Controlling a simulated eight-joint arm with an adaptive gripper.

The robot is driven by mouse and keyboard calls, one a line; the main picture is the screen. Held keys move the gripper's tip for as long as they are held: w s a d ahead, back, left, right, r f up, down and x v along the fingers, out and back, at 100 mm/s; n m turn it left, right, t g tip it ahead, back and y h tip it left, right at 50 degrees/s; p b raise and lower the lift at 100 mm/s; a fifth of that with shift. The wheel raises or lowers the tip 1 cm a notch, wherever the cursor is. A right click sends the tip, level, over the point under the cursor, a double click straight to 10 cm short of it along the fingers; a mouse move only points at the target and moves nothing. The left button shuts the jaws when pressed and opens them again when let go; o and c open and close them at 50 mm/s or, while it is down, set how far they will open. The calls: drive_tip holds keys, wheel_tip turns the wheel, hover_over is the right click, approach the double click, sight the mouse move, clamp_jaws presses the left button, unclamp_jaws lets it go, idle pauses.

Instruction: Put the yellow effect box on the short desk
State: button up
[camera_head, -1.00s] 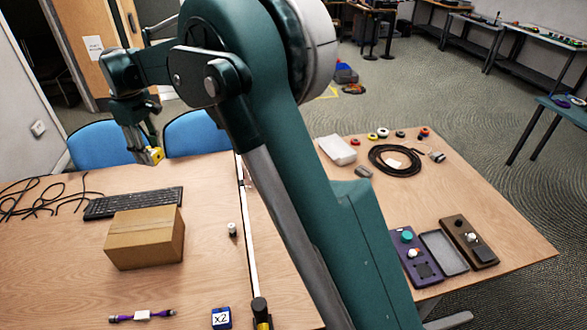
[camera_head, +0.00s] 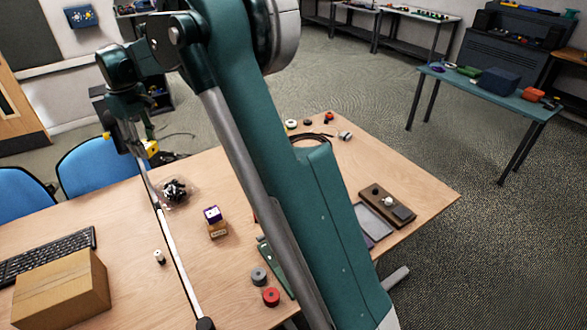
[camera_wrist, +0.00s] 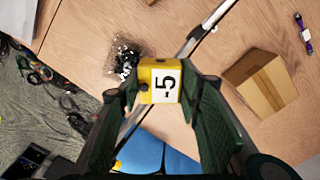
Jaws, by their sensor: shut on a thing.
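The yellow effect box (camera_wrist: 160,80) has a white label with a black mark like a 5. It sits between the two fingers of my gripper (camera_wrist: 161,92), which is shut on it. In the head view the box (camera_head: 151,147) is a small yellow patch at the end of my gripper (camera_head: 146,150), high over the far edge of the wooden table, near the blue chairs. A teal-topped desk (camera_head: 482,84) stands apart at the upper right and may be the short desk. It holds a dark blue box, an orange item and other small things.
The wooden table (camera_head: 110,215) holds a cardboard box (camera_head: 60,292), a keyboard (camera_head: 45,255), a bag of black bits (camera_head: 174,191) and a brown pedal (camera_head: 387,204). Open carpet (camera_head: 400,150) lies between it and the teal desk. My arm hides the table's middle.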

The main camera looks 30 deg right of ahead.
drive_tip(key=s+d+m, duration=0.3)
drive_tip(key=s+d, duration=0.1)
drive_tip(key=d, duration=1.4)
drive_tip(key=s+d+m, duration=0.2)
drive_tip(key=s+d, duration=0.2)
drive_tip(key=d, duration=1.4)
drive_tip(key=s+d+m, duration=0.3)
drive_tip(key=d, duration=1.5)
wheel_tip(320, 180, down, 26)
drive_tip(key=shift+s, duration=0.3)
drive_tip(key=shift+d+f, duration=0.1)
drive_tip(key=shift+f, duration=0.1)
drive_tip(key=shift+f+b, duration=0.65)
drive_tip(key=shift+f, duration=2.4)
drive_tip(key=shift+f, duration=1.85)
